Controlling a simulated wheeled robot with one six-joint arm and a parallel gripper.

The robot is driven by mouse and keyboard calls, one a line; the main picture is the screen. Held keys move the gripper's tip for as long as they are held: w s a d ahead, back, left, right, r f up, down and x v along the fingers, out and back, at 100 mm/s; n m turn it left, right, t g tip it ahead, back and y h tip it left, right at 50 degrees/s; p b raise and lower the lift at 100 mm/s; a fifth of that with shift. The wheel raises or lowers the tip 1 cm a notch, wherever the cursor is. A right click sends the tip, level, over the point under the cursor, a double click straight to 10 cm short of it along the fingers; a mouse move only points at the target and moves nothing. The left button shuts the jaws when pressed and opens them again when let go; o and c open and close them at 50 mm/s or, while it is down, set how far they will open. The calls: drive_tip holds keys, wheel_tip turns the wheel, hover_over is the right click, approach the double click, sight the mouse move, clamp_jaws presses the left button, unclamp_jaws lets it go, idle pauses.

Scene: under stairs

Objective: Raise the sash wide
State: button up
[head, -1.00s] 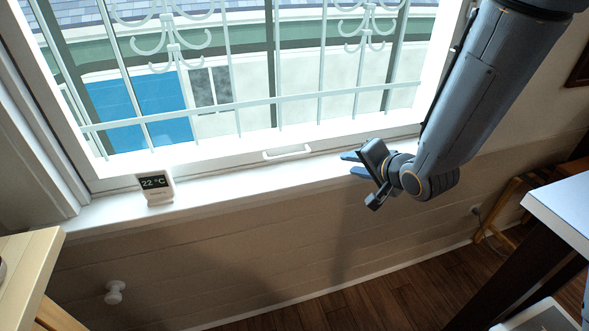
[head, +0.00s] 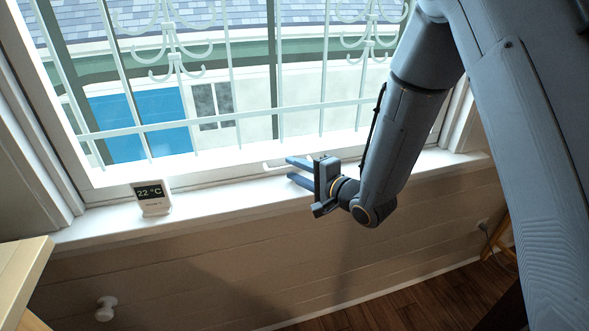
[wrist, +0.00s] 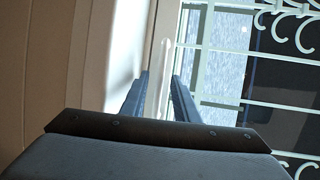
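The window sash is down, its white bottom rail (head: 180,178) close above the sill. A small white pull handle (head: 274,166) sticks out from the rail, partly covered by my gripper in the head view. My gripper (head: 289,168) is at the handle's right part, its two blue-grey fingers pointing left and spread apart. In the wrist view the fingers of my gripper (wrist: 160,76) stand on either side of a pale bar, the handle (wrist: 158,85), with gaps showing. I cannot tell whether either finger touches it.
A small white thermometer reading 22 °C (head: 151,197) stands on the white sill (head: 230,198), left of my gripper. Pale metal bars (head: 300,108) stand outside the glass. A wooden surface (head: 20,270) is at lower left, and a white knob (head: 106,308) is on the wall below.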

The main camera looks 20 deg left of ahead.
drive_tip(key=shift+w+a, duration=0.15)
drive_tip(key=shift+a, duration=0.05)
clamp_jaws()
idle(1.4)
